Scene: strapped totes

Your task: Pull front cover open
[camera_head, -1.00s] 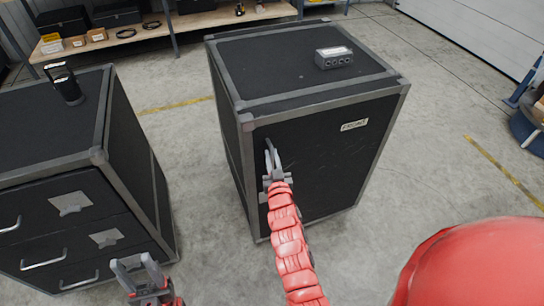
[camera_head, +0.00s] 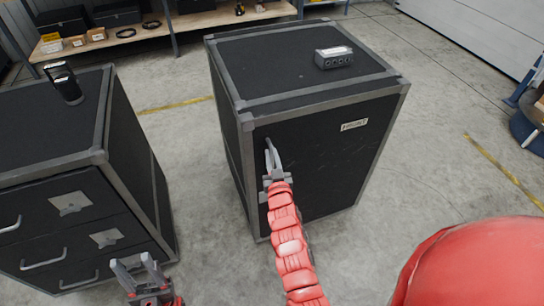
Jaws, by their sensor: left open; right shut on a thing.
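A tall black case (camera_head: 305,55) with grey metal edging stands in the middle of the view. Its front cover (camera_head: 335,165) is a flat black panel with a small white label (camera_head: 354,125) near the upper right corner. The panel looks flush with the case. My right gripper (camera_head: 271,150) is at the panel's left side, below the top edge, and is shut on the cover. The exact part between its fingers is hidden by the fingers. My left gripper (camera_head: 137,268) is open and empty at the lower left, apart from the case, in front of the drawer cabinet.
A black drawer cabinet (camera_head: 130,130) with metal handles stands on the left, with a dark upright device (camera_head: 64,84) on top. A small grey box (camera_head: 333,58) lies on the case. A shelf (camera_head: 150,30) with boxes is behind. Floor right of the case is clear.

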